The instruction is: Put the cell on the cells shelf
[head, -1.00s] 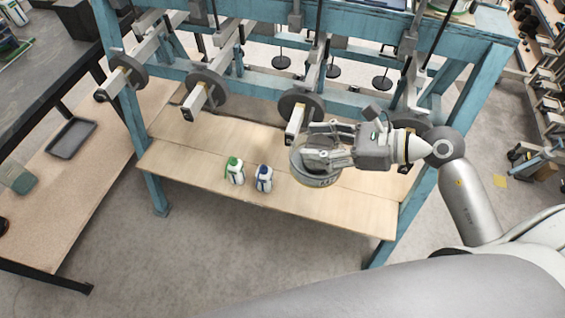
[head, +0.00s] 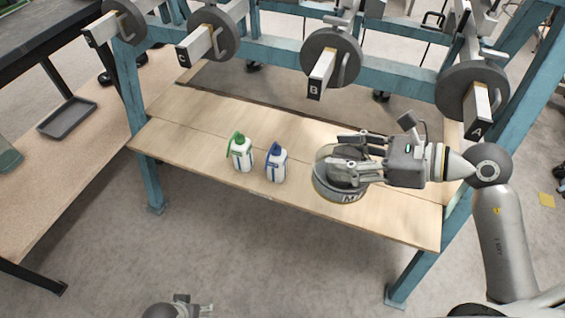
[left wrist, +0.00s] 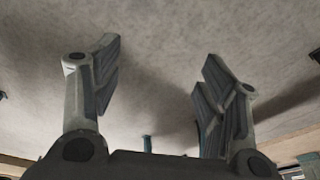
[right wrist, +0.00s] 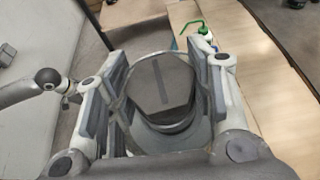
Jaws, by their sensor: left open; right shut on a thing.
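The cell (head: 333,193) is a round, dark-topped canister with a clear wall and a lettered pale base. My right gripper (head: 345,155) is shut on it and holds it upright near the front edge of the wooden shelf (head: 400,215). I cannot tell whether the cell touches the shelf. In the right wrist view, the cell (right wrist: 165,90) sits between both fingers. My left gripper (head: 195,308) shows only partly at the bottom of the head view. In the left wrist view, its fingers (left wrist: 155,85) are apart with nothing between them.
A green-capped bottle (head: 242,155) and a blue-capped bottle (head: 276,165) stand on the shelf left of the cell. Lever arms with round weights (head: 330,58) hang above the shelf on a blue frame. A side table (head: 40,180) holds a grey tray (head: 67,117).

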